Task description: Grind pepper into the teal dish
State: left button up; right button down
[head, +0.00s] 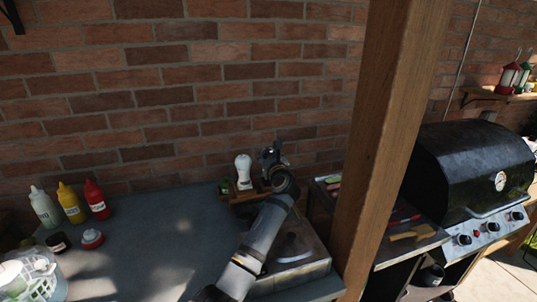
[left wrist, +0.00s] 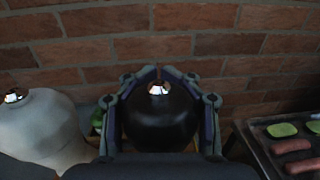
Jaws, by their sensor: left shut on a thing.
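A black pepper mill (left wrist: 160,125) with a shiny metal top knob stands upright between the fingers of my left gripper (left wrist: 160,85), which is shut on its rounded head. In the head view my left gripper (head: 272,158) is at the back of the table near the brick wall, and it mostly hides the black mill. A white mill (head: 243,172) stands just left of it; it also shows in the left wrist view (left wrist: 40,130). I cannot make out a teal dish in either view. My right gripper is not in view.
The mills are at a wooden holder (head: 243,197). Mustard (head: 70,203) and ketchup (head: 97,199) bottles stand at the left of the grey table (head: 165,225); its middle is clear. A wooden post (head: 390,130) and a black grill (head: 470,165) are on the right.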

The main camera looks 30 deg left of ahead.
pick_arm(q)
jog(key=shift+f, duration=0.15)
jog(key=shift+c, duration=0.2)
jog(key=n+g+y, duration=0.1)
jog(key=n+g+b, duration=0.1)
jog(key=shift+s+g+y, duration=0.2)
jog(key=shift+g+y, duration=0.1)
jog(key=shift+y, duration=0.1)
jog(key=n+g, duration=0.1)
jog(key=n+g+y, duration=0.1)
jog(key=s+n+g+y+b, duration=0.1)
jog(key=g, duration=0.1)
jog(key=shift+a, duration=0.3)
jog(key=shift+s+n+g+y, duration=0.2)
jog(key=shift+n+g+y, duration=0.2)
jog(key=shift+g, duration=0.2)
jog(key=shift+c, duration=0.2)
jog(key=o, duration=1.2)
jog(key=shift+w, duration=0.1)
jog(key=shift+a+r, duration=0.1)
jog(key=shift+r, duration=0.15)
